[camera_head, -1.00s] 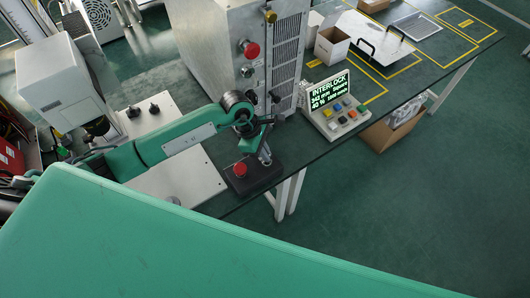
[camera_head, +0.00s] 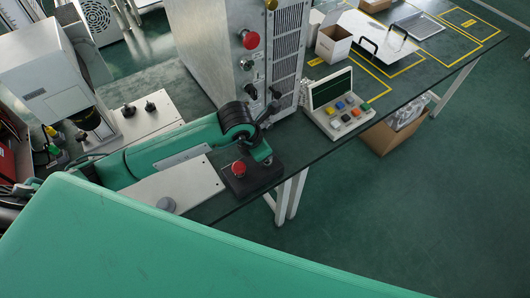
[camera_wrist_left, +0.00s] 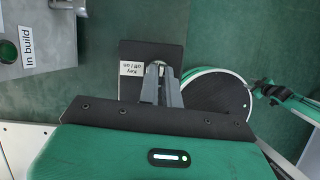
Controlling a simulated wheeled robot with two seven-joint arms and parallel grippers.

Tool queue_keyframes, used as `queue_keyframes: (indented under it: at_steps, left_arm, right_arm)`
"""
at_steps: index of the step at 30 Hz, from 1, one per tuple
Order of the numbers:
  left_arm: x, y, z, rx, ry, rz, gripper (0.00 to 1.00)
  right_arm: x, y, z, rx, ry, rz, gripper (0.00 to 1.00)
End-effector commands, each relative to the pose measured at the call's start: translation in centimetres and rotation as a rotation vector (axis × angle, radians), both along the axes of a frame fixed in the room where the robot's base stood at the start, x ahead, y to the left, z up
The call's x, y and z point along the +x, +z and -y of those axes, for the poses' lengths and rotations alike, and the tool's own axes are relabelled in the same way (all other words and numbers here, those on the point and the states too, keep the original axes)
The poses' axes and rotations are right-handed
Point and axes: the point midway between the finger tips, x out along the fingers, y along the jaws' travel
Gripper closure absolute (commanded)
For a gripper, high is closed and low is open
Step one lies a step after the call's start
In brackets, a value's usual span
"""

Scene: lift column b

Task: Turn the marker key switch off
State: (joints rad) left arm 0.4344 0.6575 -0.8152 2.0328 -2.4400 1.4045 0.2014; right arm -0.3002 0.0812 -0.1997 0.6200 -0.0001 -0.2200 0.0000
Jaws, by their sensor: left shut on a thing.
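The key switch shows in the left wrist view as a dark plate (camera_wrist_left: 130,55) with a white label (camera_wrist_left: 131,75) reading "Key off | on". My left gripper (camera_wrist_left: 161,70) is shut on the key at this plate. The fingers cover most of the key, so its exact angle is hard to tell. In the head view, my left wrist reaches down over a black box (camera_head: 254,180) at the table's front edge and hides the key. My right gripper is in neither view.
A red push button (camera_head: 238,168) sits beside the gripper on the box. A control panel with a dark, blank screen (camera_head: 330,88) and coloured buttons stands right of it. A tall grey cabinet (camera_head: 205,45) rises behind. An open cardboard box (camera_head: 333,44) stands farther back.

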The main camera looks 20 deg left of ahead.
Motion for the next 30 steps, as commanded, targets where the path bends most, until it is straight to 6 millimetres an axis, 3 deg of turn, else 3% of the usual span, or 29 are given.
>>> queue_keyframes:
  at_steps: [22,24,26,30]
  left_arm:
    - [0.05,0.12,0.02,0.000,0.090,0.002,1.00]
    - [0.05,0.11,0.02,0.000,0.090,0.002,0.83]
    - [0.04,0.10,0.02,0.000,0.090,0.002,0.73]
    - [0.01,0.07,0.03,0.001,0.089,0.001,0.73]
  right_arm:
    - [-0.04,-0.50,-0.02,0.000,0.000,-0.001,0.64]
    - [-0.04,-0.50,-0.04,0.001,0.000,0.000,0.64]
    - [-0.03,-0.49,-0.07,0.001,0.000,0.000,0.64]
    - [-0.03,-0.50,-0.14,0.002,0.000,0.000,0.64]
